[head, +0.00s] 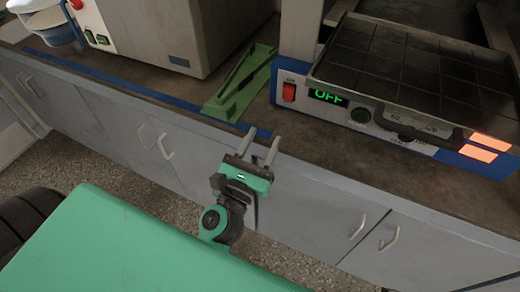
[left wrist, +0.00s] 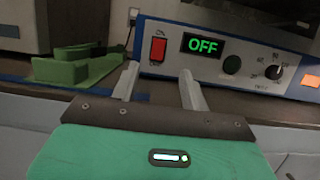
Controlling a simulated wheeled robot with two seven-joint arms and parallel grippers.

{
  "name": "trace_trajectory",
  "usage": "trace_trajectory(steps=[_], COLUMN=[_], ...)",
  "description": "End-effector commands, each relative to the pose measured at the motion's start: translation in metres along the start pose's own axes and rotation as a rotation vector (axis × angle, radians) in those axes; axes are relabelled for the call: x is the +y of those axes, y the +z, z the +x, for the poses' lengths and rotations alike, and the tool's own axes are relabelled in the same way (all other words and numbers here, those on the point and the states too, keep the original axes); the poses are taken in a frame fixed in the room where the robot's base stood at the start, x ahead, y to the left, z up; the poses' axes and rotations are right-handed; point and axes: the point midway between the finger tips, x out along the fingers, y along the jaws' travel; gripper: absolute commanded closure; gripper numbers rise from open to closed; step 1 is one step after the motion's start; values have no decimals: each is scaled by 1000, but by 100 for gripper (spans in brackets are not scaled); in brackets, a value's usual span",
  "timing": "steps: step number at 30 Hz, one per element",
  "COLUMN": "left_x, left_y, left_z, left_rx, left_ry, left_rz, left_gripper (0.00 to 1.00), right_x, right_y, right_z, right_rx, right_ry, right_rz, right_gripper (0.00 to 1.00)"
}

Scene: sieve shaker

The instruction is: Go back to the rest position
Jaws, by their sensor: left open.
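My left gripper (head: 261,146) is open and empty, with its two grey fingers apart, in front of the bench edge. In the left wrist view the left gripper's fingers (left wrist: 158,85) point toward the sieve shaker's front panel and touch nothing that I can make out. The sieve shaker (head: 292,75) stands on the bench at the right, with a red switch (head: 289,92) and a green display (head: 328,97) that reads OFF. The display also shows in the left wrist view (left wrist: 203,45). My right gripper is in neither view.
A green holder (head: 240,88) lies on the bench (head: 185,88) left of the shaker. A large grey-white machine (head: 150,35) stands behind it, with pale bowls (head: 52,28) at the far left. Cabinet doors (head: 300,195) with handles run below the bench. Speckled floor shows in front.

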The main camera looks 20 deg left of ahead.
Motion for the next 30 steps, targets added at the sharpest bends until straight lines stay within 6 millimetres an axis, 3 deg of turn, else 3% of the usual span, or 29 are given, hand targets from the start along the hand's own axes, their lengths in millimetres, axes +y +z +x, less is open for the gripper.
trace_trajectory(steps=[6, 23, 26, 30], left_x=[0, -1, -8, -35], left_y=[0, 1, 2, 0], left_z=[-8, -8, -9, -18], left_rx=[0, -2, -13, -52], left_ry=[0, -5, -50, -218], left_rz=[0, 10, 98, 422], left_gripper=[55, 55, 55, 55], right_x=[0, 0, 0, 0], right_y=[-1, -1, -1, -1], right_z=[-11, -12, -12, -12], right_rx=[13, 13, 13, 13], right_ry=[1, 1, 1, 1], right_rz=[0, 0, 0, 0], right_gripper=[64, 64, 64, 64])
